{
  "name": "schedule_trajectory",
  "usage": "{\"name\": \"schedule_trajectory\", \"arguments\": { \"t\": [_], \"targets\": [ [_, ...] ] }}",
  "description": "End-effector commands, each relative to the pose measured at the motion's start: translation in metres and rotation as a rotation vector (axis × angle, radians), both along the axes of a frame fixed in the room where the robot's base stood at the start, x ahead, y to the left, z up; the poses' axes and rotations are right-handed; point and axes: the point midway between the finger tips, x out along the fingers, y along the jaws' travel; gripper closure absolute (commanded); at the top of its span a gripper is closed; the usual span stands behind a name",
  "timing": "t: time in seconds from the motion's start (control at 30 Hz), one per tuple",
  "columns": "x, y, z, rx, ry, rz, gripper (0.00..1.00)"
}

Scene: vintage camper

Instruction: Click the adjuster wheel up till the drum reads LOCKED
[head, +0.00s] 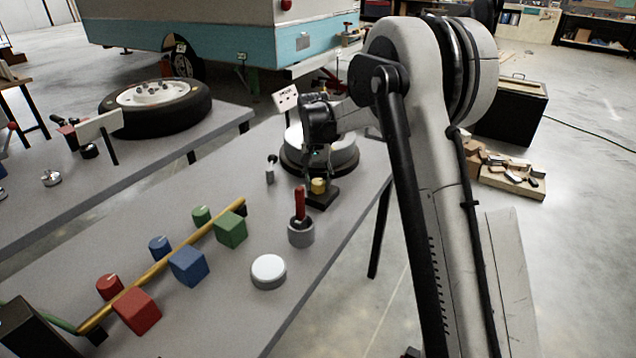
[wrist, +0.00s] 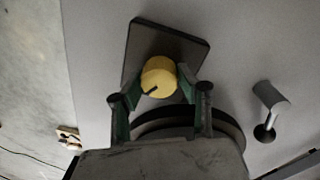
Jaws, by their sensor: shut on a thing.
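A yellow round knob with a dark mark, which looks like the adjuster wheel (head: 319,186), sits on a dark plate (head: 322,201). It also shows in the wrist view (wrist: 158,77). My gripper (wrist: 158,84) has its green-padded fingers on either side of the knob and is shut on it. In the head view my gripper comes down over the knob from behind. A pale drum with a dark base ring (head: 345,152) stands just behind, partly hidden by my wrist. In the wrist view its dark ring (wrist: 235,135) shows behind the fingers. I cannot read any word on it.
A small grey lever (wrist: 270,95) stands beside the plate. A grey cup with a red-handled tool (head: 301,235) and a white round button (head: 268,272) are nearer. Coloured blocks and knobs line a yellow pipe (head: 165,262). A small sign (head: 286,98) stands behind the drum.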

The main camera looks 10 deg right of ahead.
Motion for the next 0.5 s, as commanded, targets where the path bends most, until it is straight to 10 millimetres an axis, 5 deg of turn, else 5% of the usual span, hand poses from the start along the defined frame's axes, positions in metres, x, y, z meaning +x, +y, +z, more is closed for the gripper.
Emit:
{"name": "schedule_trajectory", "arguments": {
  "t": [0.2, 0.23, 0.37, 0.5],
  "targets": [
    [0.0004, 0.0002, 0.0005, 0.000, -0.001, 0.001, 0.93],
    [0.0004, 0.0002, 0.0005, 0.001, -0.001, 0.001, 0.65],
    [0.0003, 0.0002, 0.0004, 0.000, -0.001, 0.001, 0.47],
    [0.0002, 0.0002, 0.0002, 0.000, -0.001, 0.001, 0.47]
  ]
}}
